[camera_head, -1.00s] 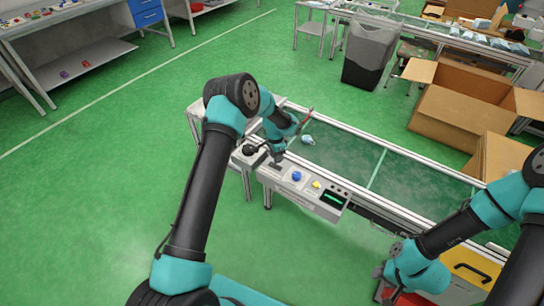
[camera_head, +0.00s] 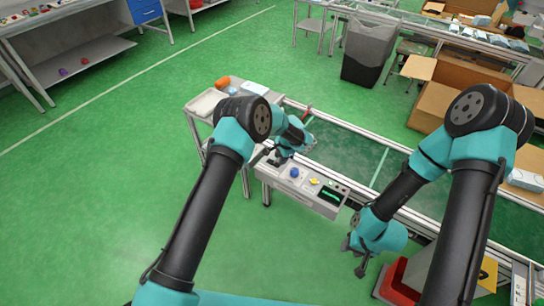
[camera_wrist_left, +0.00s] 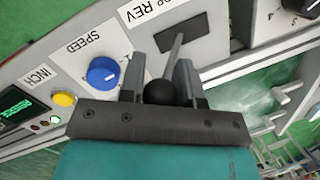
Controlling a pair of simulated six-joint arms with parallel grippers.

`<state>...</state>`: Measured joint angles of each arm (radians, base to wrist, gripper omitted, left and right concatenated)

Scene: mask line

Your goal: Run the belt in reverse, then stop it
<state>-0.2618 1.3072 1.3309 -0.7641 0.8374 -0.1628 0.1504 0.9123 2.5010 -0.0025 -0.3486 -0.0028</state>
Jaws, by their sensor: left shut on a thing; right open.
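The control panel (camera_head: 300,188) stands at the near edge of the conveyor belt (camera_head: 345,152). It has a blue SPEED knob (camera_wrist_left: 103,72), a yellow INCH button (camera_wrist_left: 64,99), a lit green display (camera_wrist_left: 14,107) and a lever (camera_wrist_left: 175,45) in a dark slot. The lever ends in a black ball (camera_wrist_left: 160,92). A partly cut-off label by the slot reads "OP REV". My left gripper (camera_head: 277,159) is at the lever; in the left wrist view its fingers (camera_wrist_left: 160,82) are shut around the ball. My right gripper (camera_head: 357,258) is open and empty, right of the panel.
A side table with a white tray (camera_head: 207,103) and an orange item (camera_head: 222,83) stands left of the belt. A dark bin (camera_head: 369,52) and open cardboard boxes (camera_head: 437,105) are behind it. A red bin (camera_head: 396,285) is below my right gripper.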

